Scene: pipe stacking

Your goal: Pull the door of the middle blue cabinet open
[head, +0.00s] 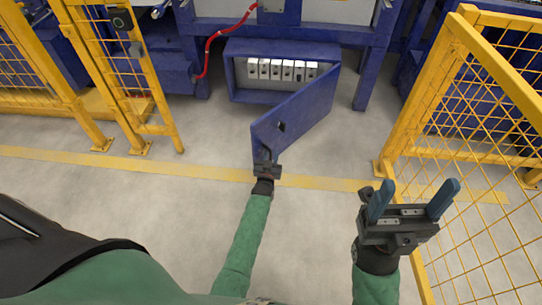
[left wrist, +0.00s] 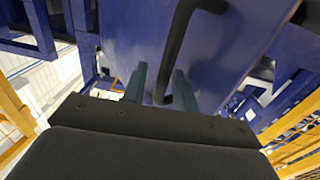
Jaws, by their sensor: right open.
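The middle blue cabinet (head: 234,83) stands low at the back centre in the head view. Its blue door (head: 300,112) is swung wide out toward me, and a row of white switch-like units (head: 282,69) shows inside. My left gripper (head: 266,158) is at the door's near free end. In the left wrist view the black door handle (left wrist: 175,45) runs down between the fingers of my left gripper (left wrist: 159,88), which sit close on both sides of it. My right gripper (head: 413,200) is open and empty, well right of the door.
Yellow mesh fences stand at the left (head: 125,75) and right (head: 480,110). A red hose (head: 209,46) hangs left of the cabinet. A yellow line (head: 130,163) crosses the grey floor, which is clear between the fences.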

